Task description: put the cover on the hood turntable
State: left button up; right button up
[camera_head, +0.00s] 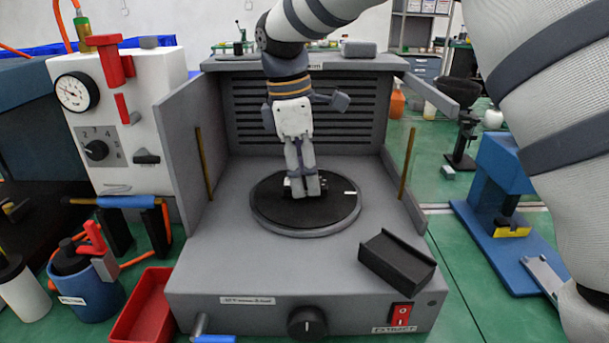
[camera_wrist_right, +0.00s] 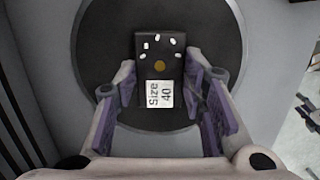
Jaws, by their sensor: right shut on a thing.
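The hood turntable (camera_head: 270,215) is a dark round disc with a grey rim on the hood's floor. In the wrist view the block lies between the two fingers, over the turntable (camera_wrist_right: 215,45). Whether it touches the disc cannot be told. I cannot tell whether this block is the cover. My left gripper is not in view.
A black channel-shaped block (camera_head: 397,262) sits at the hood's front right. Grey side walls (camera_head: 183,155) and a slatted back (camera_head: 345,115) enclose the turntable. A gauge box (camera_head: 120,120), red tray (camera_head: 145,308) and blue pot (camera_head: 85,290) stand left. A blue press (camera_head: 500,190) stands right.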

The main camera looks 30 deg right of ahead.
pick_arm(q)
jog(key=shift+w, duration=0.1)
pick_arm(e)
jog(key=shift+f, duration=0.35)
jog(key=o, duration=1.1)
jog(key=shift+f, duration=0.15)
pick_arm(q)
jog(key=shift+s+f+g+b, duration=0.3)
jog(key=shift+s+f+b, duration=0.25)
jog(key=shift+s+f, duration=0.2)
pick_arm(e)
jog(key=shift+w+a+r, duration=0.15)
jog(key=shift+a+r, duration=0.1)
jog(key=shift+r, duration=1.8)
jog(key=shift+w+a+r, duration=0.2)
jog(key=shift+a+r, duration=0.05)
jog(key=shift+r, duration=1.75)
jog(key=shift+w+a+r, duration=0.15)
jog(key=shift+a+r, duration=0.1)
jog(key=shift+r, duration=1.8)
